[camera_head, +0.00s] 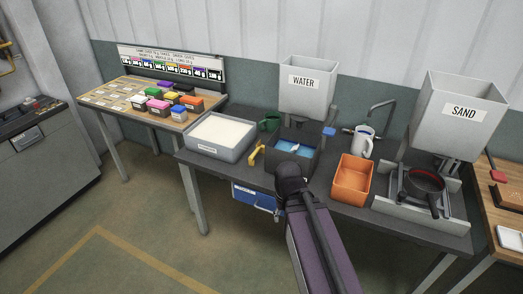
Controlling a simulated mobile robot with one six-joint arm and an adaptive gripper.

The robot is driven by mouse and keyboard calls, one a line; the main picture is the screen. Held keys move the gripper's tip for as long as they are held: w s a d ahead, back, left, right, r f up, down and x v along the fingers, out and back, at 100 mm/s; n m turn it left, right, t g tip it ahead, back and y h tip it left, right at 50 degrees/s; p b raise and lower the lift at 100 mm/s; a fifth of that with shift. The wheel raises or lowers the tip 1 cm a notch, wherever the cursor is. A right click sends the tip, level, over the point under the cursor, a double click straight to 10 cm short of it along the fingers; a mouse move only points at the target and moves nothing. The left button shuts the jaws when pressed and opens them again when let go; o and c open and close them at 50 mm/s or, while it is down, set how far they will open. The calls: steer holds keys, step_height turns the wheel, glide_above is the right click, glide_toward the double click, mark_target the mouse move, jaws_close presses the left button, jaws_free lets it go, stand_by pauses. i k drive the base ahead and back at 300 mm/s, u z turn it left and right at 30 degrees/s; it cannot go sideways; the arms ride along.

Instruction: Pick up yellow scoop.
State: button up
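A small yellow object (256,154), which looks like the yellow scoop, is at the left side of a dark basin (305,167) on the dark grey workbench. It is small in the picture, so I cannot tell its exact shape or whether it touches the basin. My purple-grey arm rises from the bottom of the picture, with a dark joint just in front of the basin. My gripper's fingers do not show. The joint hides part of the bench's front edge.
A tray of white material (222,132) and a green mug (269,122) are near the yellow object. An orange bin (352,178), a white jug (363,141) and a dark pan (425,184) stand to the right. The WATER hopper (308,95) is behind the basin.

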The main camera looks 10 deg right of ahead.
mark_target(260, 148)
steer(key=i, duration=0.85)
steer(key=u, duration=0.05)
